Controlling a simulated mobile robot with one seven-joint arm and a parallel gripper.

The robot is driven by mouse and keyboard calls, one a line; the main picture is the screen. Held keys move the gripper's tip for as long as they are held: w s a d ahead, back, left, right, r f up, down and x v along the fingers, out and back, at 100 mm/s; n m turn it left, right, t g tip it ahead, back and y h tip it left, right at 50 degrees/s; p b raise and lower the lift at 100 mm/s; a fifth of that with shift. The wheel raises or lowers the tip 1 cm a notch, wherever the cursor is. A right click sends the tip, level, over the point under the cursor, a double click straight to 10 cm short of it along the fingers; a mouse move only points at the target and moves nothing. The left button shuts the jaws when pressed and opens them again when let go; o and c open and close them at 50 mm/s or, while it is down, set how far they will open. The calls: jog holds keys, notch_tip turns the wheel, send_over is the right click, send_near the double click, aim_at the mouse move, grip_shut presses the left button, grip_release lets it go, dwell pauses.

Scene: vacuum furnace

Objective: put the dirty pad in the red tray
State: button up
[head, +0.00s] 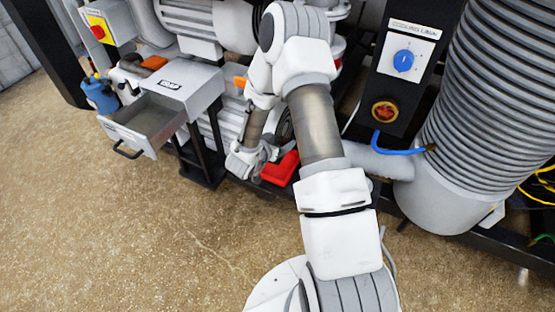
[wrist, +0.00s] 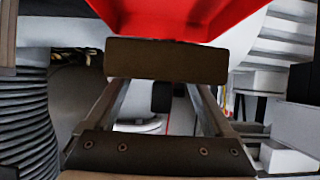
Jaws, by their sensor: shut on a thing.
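My gripper (head: 247,163) is low at the front of the machine, just left of the red tray (head: 281,168). In the wrist view a dark brown block, which looks like the dirty pad (wrist: 166,60), lies across the fingertips, and my gripper is shut on it. The red tray (wrist: 165,18) fills the top of that view, directly beyond the pad. The pad overlaps the tray's lower edge in the picture; I cannot tell whether they touch. In the head view the pad cannot be made out, and my arm hides part of the tray.
An open grey drawer (head: 138,137) sticks out at left, with an orange item (head: 154,62) behind it and a blue bottle (head: 100,95) beside it. A control panel (head: 405,60) and large ribbed hose (head: 490,90) stand at right. The floor (head: 150,240) in front is clear.

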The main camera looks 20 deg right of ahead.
jog(key=shift+f+b, duration=0.9)
jog(key=shift+f, duration=2.3)
jog(key=shift+f, duration=0.1)
jog(key=shift+f, duration=0.15)
jog(key=o, duration=1.2)
jog(key=shift+o, duration=0.2)
